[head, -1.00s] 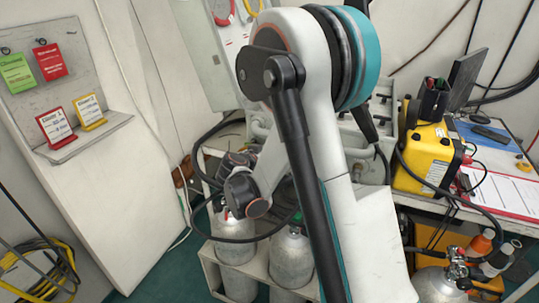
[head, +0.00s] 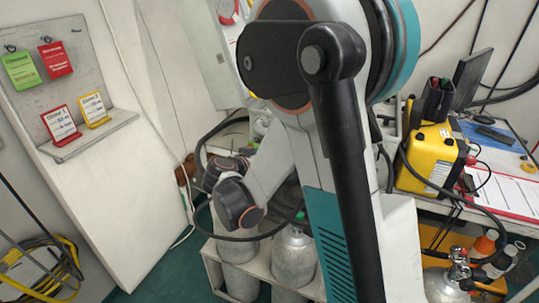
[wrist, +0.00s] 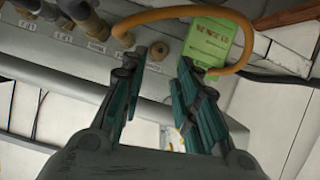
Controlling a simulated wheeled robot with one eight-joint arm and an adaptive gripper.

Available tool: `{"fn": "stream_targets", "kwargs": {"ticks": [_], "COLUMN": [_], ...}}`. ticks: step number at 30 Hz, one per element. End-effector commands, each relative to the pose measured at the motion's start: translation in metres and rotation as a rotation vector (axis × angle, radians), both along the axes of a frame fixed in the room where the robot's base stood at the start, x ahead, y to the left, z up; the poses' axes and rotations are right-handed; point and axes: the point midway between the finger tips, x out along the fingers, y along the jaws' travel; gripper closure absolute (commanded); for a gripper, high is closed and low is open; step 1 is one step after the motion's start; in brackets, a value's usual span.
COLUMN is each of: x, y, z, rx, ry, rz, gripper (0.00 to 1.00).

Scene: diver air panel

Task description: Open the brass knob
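In the wrist view my gripper (wrist: 160,60) is open, its two teal fingers spread apart, pointing at a grey panel (wrist: 60,75). A small round brownish knob (wrist: 158,50) shows between the fingertips, apart from both as far as I can see. Several brass fittings (wrist: 122,37) run along the panel at the upper left, with small white labels under them. I cannot tell for sure which of these is the brass knob. In the head view my arm covers the middle, and my gripper and the knob are hidden.
In the wrist view an orange hose (wrist: 180,12) arcs over the fingertips, and a green tag (wrist: 210,42) hangs close by the right finger. In the head view grey cylinders (head: 292,255) stand in a rack below my arm. A yellow case (head: 428,155) sits on the right desk.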

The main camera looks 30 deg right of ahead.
Motion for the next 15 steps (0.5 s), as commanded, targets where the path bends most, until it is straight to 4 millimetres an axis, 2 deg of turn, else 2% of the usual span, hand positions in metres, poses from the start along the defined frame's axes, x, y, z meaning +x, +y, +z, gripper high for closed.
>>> {"fn": "stream_targets", "kwargs": {"ticks": [1,6,15], "x": [-0.006,-0.019,-0.026], "y": [0.009,0.027,0.036], "z": [0.004,0.014,0.019], "rx": [-0.001,-0.001,0.000], "ry": [0.000,0.000,0.000], "rz": [0.004,0.002,0.000], "gripper": [0.71,0.71,0.71]}}
